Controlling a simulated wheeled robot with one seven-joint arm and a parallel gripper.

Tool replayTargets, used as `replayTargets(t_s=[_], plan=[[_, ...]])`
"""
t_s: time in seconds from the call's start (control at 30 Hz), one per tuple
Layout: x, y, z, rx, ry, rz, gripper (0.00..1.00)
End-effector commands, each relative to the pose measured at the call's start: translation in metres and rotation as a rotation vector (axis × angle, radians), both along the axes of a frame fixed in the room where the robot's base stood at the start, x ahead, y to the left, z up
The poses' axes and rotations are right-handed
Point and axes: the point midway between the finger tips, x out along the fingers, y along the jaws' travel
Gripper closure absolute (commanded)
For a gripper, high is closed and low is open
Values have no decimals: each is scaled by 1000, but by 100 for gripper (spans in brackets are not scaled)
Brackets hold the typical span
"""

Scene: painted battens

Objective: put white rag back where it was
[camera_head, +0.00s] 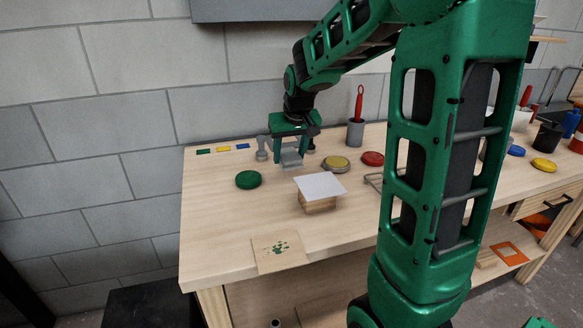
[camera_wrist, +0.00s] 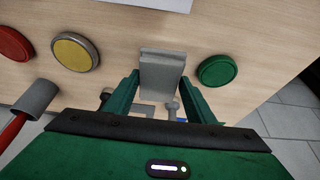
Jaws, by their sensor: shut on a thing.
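My gripper (camera_head: 290,150) is over the back left part of the workbench. It is shut on a pale grey, flat-sided thing (camera_wrist: 162,72), which sits between the green fingers in the wrist view and also shows below the gripper in the head view (camera_head: 291,160). I cannot tell whether it is folded cloth or whether it touches the bench. A flat white sheet (camera_head: 320,186), perhaps the white rag, lies on a wooden block (camera_head: 319,205) in front of the gripper. Its edge shows at the top of the wrist view (camera_wrist: 160,3).
A green lid (camera_head: 248,180) lies left of the gripper; a yellow tin (camera_head: 336,164) and red lid (camera_head: 372,158) lie right. A grey cup (camera_head: 355,134) with a red-handled tool stands behind. A paint-spotted board (camera_head: 280,251) is at the front edge.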

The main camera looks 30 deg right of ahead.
Motion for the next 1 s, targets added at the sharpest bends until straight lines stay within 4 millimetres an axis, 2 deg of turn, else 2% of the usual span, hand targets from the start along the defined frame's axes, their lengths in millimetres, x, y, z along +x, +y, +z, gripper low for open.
replayTargets(t_s=[0.1,0.3,0.6,1.0], plan=[[9,-18,-13,1,2,-3,68],[16,-30,-21,0,0,0,68],[16,-30,-56,0,1,0,68],[16,-29,-62,0,0,0,68]])
